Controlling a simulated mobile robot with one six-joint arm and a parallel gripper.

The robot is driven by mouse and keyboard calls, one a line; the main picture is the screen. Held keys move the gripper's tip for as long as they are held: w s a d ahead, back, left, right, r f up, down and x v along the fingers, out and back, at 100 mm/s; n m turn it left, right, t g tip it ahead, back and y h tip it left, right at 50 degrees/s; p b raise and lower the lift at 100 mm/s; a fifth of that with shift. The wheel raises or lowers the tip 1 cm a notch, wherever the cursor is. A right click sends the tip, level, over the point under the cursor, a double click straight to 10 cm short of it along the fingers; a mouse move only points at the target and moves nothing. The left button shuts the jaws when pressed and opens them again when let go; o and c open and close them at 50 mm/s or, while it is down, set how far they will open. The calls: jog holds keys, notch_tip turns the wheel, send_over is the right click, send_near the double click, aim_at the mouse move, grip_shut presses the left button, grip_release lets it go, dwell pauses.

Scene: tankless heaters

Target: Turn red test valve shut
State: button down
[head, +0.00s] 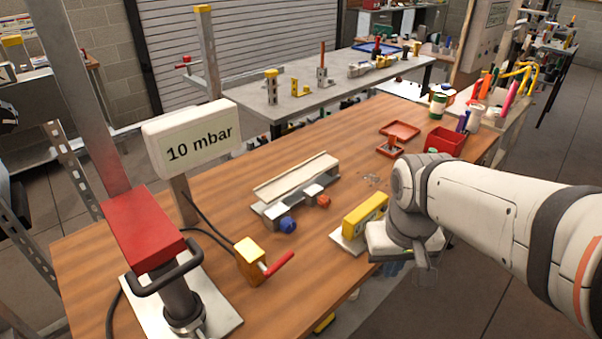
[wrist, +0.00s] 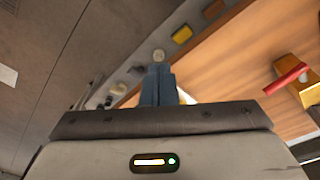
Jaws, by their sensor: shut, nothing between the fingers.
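The red test valve is a yellow block with a red lever (head: 279,264), near the front of the wooden bench in the head view. The lever points out to the right and slightly up from the block. In the wrist view the red lever (wrist: 286,78) shows at the right edge, on its yellow body. My gripper (wrist: 157,84) has its blue-grey fingers together and empty. In the head view it hangs by the bench's front edge, well right of the valve and apart from it. A display (head: 195,140) reads 10 mbar.
A red-topped pump (head: 143,228) with a black handle stands left of the valve. A grey fixture with blue (head: 288,225) and orange knobs lies behind it. A yellow block (head: 365,215) stands close beside my arm. Bare wood lies between the valve and the yellow block.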

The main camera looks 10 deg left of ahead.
jog(key=w+a+r+n+g+h+p, duration=0.1)
jog(key=w+a+r+n+p, duration=0.1)
jog(key=w+a+r+p, duration=0.3)
jog(key=a+r+n+p, duration=0.2)
jog(key=a+r, duration=0.1)
jog(key=a, duration=0.5)
jog(key=n+h+p, duration=0.2)
jog(key=n+p, duration=0.2)
send_near(285, 257)
jog(key=p+x, duration=0.1)
jog(key=x, duration=0.6)
jog(key=shift+w+a+g, duration=0.15)
jog(key=shift+a+g, duration=0.05)
jog(key=shift+g, duration=0.1)
jog(key=shift+w+d+f+b, duration=0.1)
jog(key=shift+d+f+b, duration=0.15)
jog(key=shift+f+b, duration=0.4)
jog(key=shift+d, duration=0.1)
jog(key=shift+f, duration=0.1)
